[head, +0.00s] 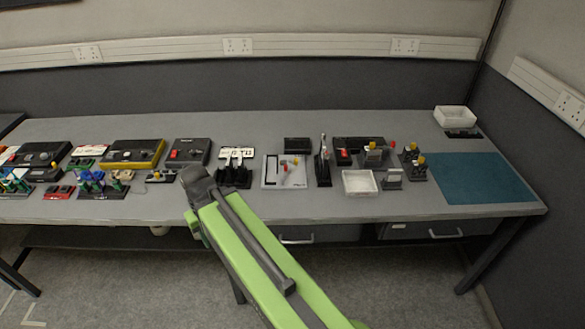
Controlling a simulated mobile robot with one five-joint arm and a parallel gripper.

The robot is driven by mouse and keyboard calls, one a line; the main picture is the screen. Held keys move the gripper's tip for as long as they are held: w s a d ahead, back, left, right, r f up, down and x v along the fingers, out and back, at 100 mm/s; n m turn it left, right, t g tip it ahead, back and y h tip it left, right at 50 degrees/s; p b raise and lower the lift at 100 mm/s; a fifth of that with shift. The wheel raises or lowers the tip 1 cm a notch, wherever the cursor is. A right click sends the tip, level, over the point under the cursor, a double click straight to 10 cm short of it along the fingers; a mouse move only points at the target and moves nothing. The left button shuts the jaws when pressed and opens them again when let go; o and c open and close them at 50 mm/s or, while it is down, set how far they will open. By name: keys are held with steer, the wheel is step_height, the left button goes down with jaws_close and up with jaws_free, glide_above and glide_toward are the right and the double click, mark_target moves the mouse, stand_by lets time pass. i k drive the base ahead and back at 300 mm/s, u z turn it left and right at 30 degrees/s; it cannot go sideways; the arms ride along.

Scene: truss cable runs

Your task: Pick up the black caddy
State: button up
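Several black items stand on the grey bench, and I cannot tell for sure which is the black caddy. The likeliest is a narrow, upright black holder (323,168) with a tall part, right of the middle, standing apart from my arm. A low black box (297,145) lies just behind it to the left. My green arm reaches up from the bottom to the bench's front edge, ending in a dark grey joint left of these items. No gripper fingers can be made out. Nothing is seen held.
A white tray (359,183) sits right of the upright holder, and a white panel (285,172) left of it. A teal mat (480,178) lies clear at the right, with a white bin (455,116) behind. Several devices crowd the left. Drawers (437,229) hang under the bench.

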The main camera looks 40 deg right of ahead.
mark_target(323, 168)
steer(key=z, duration=0.05)
steer(key=i, duration=1)
steer(key=u, duration=0.05)
